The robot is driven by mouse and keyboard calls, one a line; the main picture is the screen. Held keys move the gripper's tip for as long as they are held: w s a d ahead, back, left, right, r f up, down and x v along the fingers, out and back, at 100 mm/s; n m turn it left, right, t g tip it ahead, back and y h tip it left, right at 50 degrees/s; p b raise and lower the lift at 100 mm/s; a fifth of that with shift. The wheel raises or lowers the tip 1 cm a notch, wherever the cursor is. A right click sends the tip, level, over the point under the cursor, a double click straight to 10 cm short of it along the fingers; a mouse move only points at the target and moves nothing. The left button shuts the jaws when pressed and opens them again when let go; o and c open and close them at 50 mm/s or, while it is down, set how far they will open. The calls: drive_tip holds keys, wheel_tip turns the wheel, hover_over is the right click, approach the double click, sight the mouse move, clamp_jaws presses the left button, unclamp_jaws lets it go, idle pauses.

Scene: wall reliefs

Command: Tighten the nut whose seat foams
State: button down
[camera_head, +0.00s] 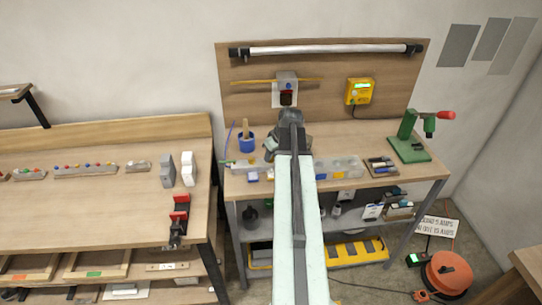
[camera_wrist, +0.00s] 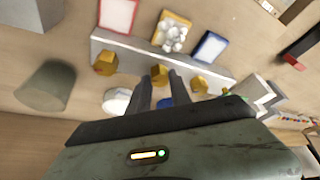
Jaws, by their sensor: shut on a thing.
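Three brass-coloured nuts sit along a grey bar in the wrist view: a left nut (camera_wrist: 104,63), a middle nut (camera_wrist: 159,74) and a right nut (camera_wrist: 200,85). My gripper (camera_wrist: 160,84) is shut on the middle nut, with one finger on either side. White lumps like foam (camera_wrist: 172,37) show in a yellow-framed square beyond the grey bar (camera_wrist: 130,46), roughly in line with the middle nut. A red-framed square (camera_wrist: 118,15) and a blue-framed square (camera_wrist: 209,47) beside it look plain white. In the head view my arm hides the nuts.
A blurred grey-green cylinder (camera_wrist: 47,86) stands at left in the wrist view. A white round thing (camera_wrist: 117,100) lies near my fingers. In the head view, a blue cup (camera_head: 247,143) is left of my arm and a green press (camera_head: 409,140) stands at the bench's right.

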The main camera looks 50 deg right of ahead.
sight(269, 171)
drive_tip(key=m, duration=0.1)
drive_tip(key=m+h, duration=0.1)
drive_tip(key=m, duration=0.1)
drive_tip(key=m+h, duration=0.1)
drive_tip(key=m, duration=0.1)
drive_tip(key=shift+a+g, duration=0.25)
drive_tip(key=shift+g, duration=0.15)
drive_tip(key=shift+w+m+g+h, duration=0.1)
drive_tip(key=shift+m+g+h, duration=0.2)
drive_tip(key=shift+m, duration=0.9)
drive_tip(key=shift+m+g+h, duration=0.3)
drive_tip(key=shift+m, duration=0.9)
drive_tip(key=c, duration=1.2)
unclamp_jaws()
drive_tip(key=shift+r, duration=0.1)
drive_tip(key=p+v, duration=0.7)
drive_tip(key=shift+a+r, duration=0.25)
